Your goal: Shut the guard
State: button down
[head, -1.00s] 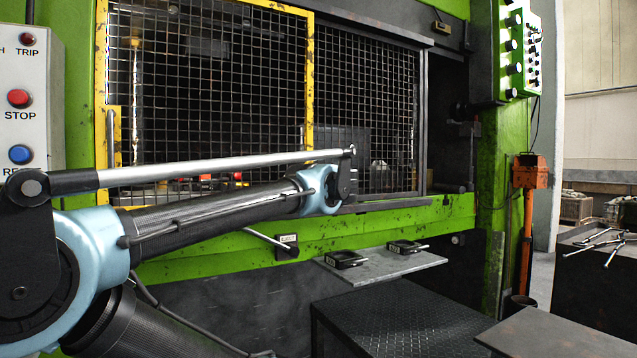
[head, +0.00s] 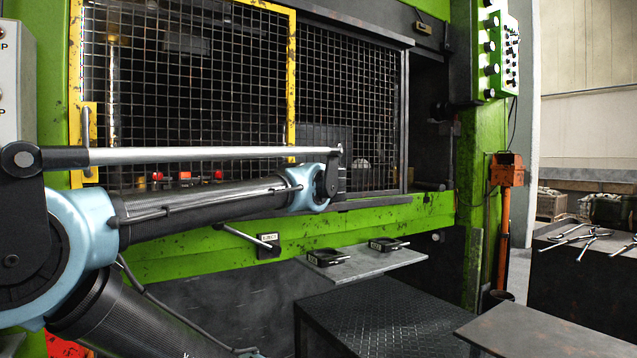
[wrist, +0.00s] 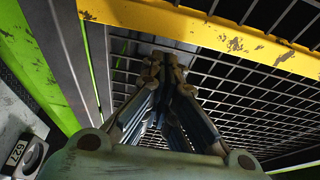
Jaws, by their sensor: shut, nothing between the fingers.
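The guard is a yellow-framed mesh panel (head: 292,75) on the left part of the press front, with an upright handle (head: 87,128) at its left edge. Its right post stands about mid-opening, beside dark mesh (head: 365,110). In the wrist view a yellow frame bar (wrist: 215,35) crosses the top, with mesh behind it. My gripper (wrist: 163,62) is shut and empty, its fingertips close below that bar and in front of the mesh. I cannot tell whether they touch.
A grey shelf (head: 362,267) with two small dark blocks juts out below the opening. An eject lever (head: 240,236) sticks out to its left. A dark treadplate box (head: 385,315) stands below. An orange post (head: 505,215) and a tool-covered table (head: 585,270) are at right.

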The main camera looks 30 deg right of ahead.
jog(key=s, duration=0.9)
jog(key=shift+s+a, duration=0.2)
jog(key=shift+a, duration=0.2)
dwell(0.4)
jog(key=shift+s, duration=0.1)
